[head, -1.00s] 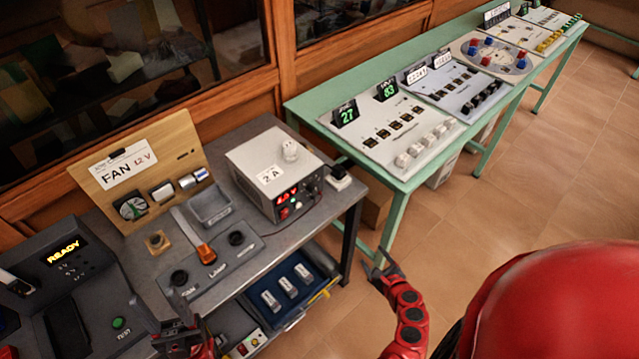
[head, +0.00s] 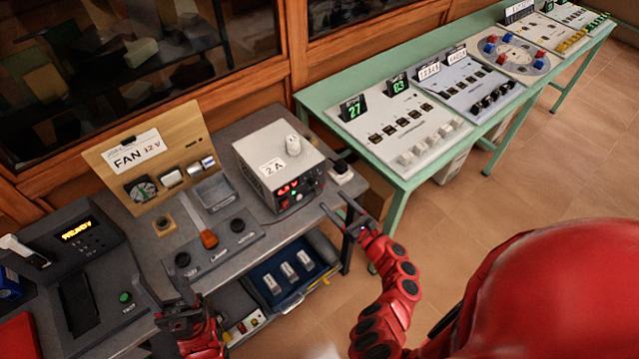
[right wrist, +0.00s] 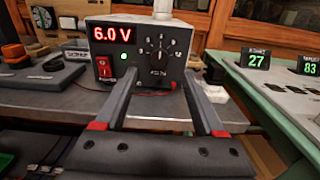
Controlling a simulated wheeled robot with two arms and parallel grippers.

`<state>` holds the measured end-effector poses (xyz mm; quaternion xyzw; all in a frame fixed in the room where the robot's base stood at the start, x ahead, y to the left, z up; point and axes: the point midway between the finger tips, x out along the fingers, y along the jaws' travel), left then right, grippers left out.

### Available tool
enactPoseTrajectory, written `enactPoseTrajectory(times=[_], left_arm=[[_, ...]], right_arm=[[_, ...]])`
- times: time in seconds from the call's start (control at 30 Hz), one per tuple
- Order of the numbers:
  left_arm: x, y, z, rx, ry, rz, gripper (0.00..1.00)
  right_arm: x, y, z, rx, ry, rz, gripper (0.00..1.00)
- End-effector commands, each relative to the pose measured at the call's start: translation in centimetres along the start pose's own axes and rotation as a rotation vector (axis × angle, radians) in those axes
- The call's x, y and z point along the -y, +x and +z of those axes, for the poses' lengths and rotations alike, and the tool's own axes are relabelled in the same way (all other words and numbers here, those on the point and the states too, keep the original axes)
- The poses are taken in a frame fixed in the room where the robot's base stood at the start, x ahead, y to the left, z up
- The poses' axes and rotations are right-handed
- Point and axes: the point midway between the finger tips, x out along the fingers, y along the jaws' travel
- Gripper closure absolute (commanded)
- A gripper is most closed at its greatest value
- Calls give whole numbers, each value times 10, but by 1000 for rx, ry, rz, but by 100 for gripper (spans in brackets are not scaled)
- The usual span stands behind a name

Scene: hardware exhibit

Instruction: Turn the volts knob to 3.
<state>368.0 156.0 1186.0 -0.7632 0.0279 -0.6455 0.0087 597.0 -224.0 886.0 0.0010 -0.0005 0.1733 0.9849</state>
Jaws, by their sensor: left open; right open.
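The power supply (head: 268,152) is a pale box with a "2 A" label on top, standing on the grey bench. In the right wrist view its red display (right wrist: 112,33) reads 6.0 V. The volts knob (right wrist: 159,54) is a black dial with marks around it, right of the display. My right gripper (head: 349,212) is open and empty, just in front of the supply's front panel; its fingers (right wrist: 160,95) point at the knob, apart from it. My left gripper (head: 165,295) is open and empty at the front edge of the bench, lower left.
A red switch (right wrist: 104,70) sits left of the knob. A fan and lamp lever panel (head: 210,245) lies left of the supply. A green table (head: 310,98) with number displays stands to the right. A drawer (head: 290,275) with white blocks is below.

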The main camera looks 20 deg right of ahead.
Motion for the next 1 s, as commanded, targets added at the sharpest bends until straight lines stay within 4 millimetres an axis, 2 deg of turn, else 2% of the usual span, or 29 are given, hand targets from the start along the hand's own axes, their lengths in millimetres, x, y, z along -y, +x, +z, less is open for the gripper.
enactPoseTrajectory(times=[0.1,0.3,0.5,0.7,0.97,1.0], left_arm=[[0,5,-1,0,0,0,50],[0,6,-1,0,0,0,50],[0,2,0,0,0,0,50],[0,2,0,0,0,0,50],[0,2,0,0,0,0,50],[0,2,0,0,0,0,50]], right_arm=[[-1,21,2,1,3,4,29],[0,50,0,-1,1,2,29],[1,70,-2,-1,0,-1,29],[0,78,-1,-1,-1,-1,29],[0,78,-1,-1,-1,-1,29],[0,78,-1,-1,-1,-1,34]])
